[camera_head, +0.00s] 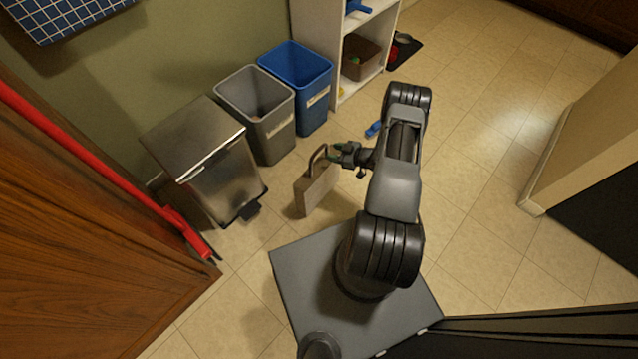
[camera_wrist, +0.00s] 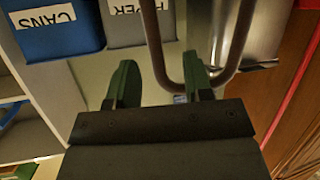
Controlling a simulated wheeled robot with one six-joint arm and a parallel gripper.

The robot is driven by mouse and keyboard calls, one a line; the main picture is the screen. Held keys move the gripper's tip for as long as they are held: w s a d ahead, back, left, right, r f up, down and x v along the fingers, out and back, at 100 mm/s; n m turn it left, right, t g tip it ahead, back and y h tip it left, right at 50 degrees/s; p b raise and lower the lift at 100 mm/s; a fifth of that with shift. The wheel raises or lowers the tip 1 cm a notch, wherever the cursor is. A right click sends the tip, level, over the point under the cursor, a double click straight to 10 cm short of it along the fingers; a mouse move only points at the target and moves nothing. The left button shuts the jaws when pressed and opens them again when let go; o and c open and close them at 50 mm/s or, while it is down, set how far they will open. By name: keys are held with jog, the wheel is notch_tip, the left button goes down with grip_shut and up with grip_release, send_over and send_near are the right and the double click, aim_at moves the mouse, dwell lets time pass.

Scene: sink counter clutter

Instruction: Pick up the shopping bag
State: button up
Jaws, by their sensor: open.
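The shopping bag (camera_head: 316,188) is tan with a brown looped handle. In the head view it stands upright on the tiled floor in front of the bins. My gripper (camera_head: 339,149) is beside the top of the bag, at its handle. In the wrist view the brown handle (camera_wrist: 152,40) loops down close to the two green fingers of my gripper (camera_wrist: 160,85), with its lower curve near and partly between the fingertips. The fingers are apart. I cannot tell whether they touch the handle. The bag's body is not clear in the wrist view.
A steel pedal bin (camera_head: 205,160), a grey bin (camera_head: 258,115) and a blue bin (camera_head: 300,88) stand in a row behind the bag. A white shelf (camera_head: 338,50) stands beyond them. A blue object (camera_head: 373,129) lies on the floor. Open floor is at the right.

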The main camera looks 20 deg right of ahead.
aim_at(326, 151)
jog(key=b+x, duration=0.1)
jog(key=x, duration=0.1)
jog(key=b+x, duration=0.1)
jog(key=x, duration=0.2)
jog(key=shift+d+f, duration=0.25)
jog(key=shift+f, duration=0.05)
jog(key=shift+w+a+f, duration=0.2)
jog(key=shift+w+a, duration=0.2)
jog(key=shift+w, duration=0.1)
grip_shut()
